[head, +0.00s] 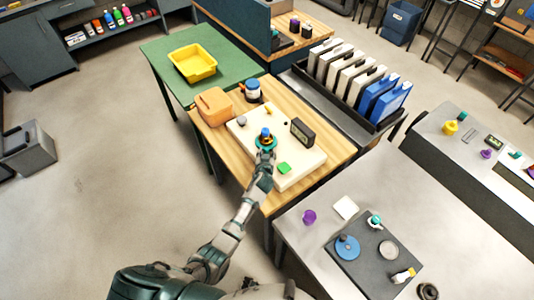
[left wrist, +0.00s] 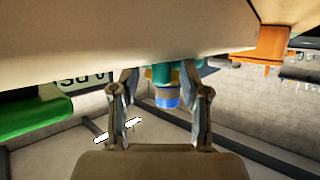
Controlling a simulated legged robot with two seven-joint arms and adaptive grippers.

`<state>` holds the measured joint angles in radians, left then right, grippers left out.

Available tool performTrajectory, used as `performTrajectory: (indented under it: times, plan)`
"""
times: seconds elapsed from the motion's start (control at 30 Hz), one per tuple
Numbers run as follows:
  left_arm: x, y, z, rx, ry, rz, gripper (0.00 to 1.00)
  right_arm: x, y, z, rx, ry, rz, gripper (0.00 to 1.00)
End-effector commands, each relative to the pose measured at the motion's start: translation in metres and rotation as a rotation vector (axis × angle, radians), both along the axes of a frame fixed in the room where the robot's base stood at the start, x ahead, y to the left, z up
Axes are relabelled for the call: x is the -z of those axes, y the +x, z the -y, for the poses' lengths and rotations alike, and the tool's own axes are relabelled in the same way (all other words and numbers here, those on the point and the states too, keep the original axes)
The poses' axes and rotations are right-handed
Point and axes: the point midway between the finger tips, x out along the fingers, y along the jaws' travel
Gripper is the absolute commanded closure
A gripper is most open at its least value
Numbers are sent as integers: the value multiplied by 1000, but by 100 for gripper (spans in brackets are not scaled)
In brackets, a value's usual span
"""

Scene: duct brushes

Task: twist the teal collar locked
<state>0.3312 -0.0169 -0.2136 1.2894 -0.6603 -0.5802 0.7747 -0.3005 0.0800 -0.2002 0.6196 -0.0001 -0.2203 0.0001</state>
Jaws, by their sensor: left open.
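The teal collar (head: 262,146) sits on the pale board (head: 300,173) on the wooden table, with a blue and yellow part rising from it. In the left wrist view the picture is upside down; the collar (left wrist: 158,75) hangs from the board with the blue part (left wrist: 167,98) below it. My left gripper (head: 265,152) is at the collar from the near side. In the left wrist view its fingers (left wrist: 163,90) are apart, one on each side of the collar and blue part. I cannot tell whether they touch. My right gripper is not in view.
A green block (head: 284,168), a dark display box (head: 302,131) and a small grey knob (head: 242,122) are on the board. An orange box (head: 214,105) and a blue-and-white container (head: 253,90) stand behind it. A grey table (head: 310,245) with small parts is at the right.

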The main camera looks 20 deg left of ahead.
Motion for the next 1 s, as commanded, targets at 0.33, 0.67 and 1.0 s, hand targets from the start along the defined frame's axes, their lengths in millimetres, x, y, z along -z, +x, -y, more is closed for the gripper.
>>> performTrajectory:
  times: [0.33, 0.67, 1.0]
  plan:
    - [0, 0, 0, 1, 0, 0, 100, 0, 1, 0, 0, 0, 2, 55]
    - [0, 1, 1, 5, -1, 0, 100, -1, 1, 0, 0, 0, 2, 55]
    - [0, 0, 1, 18, -2, 0, 100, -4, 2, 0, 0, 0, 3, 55]
